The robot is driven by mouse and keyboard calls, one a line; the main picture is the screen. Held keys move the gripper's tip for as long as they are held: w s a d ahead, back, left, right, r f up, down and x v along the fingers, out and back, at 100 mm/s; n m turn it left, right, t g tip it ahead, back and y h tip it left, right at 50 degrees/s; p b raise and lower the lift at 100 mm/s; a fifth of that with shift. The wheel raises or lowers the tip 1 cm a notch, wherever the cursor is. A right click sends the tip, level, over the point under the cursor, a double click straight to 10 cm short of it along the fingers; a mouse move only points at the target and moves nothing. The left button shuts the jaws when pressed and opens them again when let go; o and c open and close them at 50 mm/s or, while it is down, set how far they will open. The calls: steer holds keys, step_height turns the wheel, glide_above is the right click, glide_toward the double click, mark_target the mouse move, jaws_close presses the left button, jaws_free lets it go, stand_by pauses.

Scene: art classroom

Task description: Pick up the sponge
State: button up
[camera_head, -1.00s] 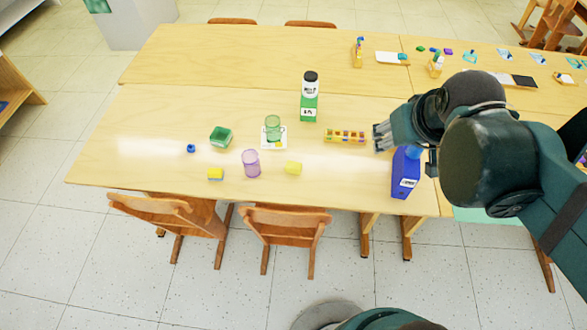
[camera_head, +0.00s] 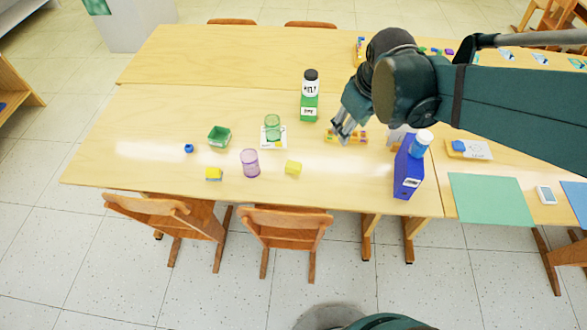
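Two small yellow blocks that look like sponges lie near the front edge of the table. One plain yellow block (camera_head: 293,168) lies right of the purple cup. The other, a yellow block with some blue (camera_head: 214,174), lies left of the cup. I cannot tell for sure which is the sponge. My gripper (camera_head: 342,132) is above the table, up and to the right of both blocks, over the small coloured rack. Its fingers point down and look spread apart, with nothing seen between them.
A purple cup (camera_head: 250,164) stands between the blocks. Behind are a green cup (camera_head: 272,128), a green box (camera_head: 219,137), a small blue item (camera_head: 188,148) and a green-and-white bottle (camera_head: 310,97). A coloured rack (camera_head: 358,138) and blue binder (camera_head: 408,175) are right. Chairs stand in front.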

steer(key=w+a+f+n+g+b, duration=0.1)
steer(key=w+a+f+n, duration=0.1)
steer(key=w+a+f, duration=0.3)
steer(key=w+a+f+n+g+b, duration=0.1)
steer(key=a+f+n+b, duration=0.1)
steer(key=a+f, duration=0.3)
steer(key=n+g+b, duration=0.2)
steer(key=n, duration=0.2)
glide_above(293, 164)
steer(key=shift+h, duration=0.4)
steer(key=f, duration=1.3)
steer(key=shift+d, duration=0.25)
steer(key=shift+a+f, duration=0.15)
steer(key=shift+f, duration=0.2)
steer(key=shift+f, duration=1.3)
steer(key=shift+f, duration=0.1)
steer(key=shift+s+f+b, duration=0.1)
steer(key=shift+f+b, duration=0.8)
steer(key=shift+f, duration=1.6)
steer(key=shift+c, duration=0.5)
steer(key=c, duration=0.7)
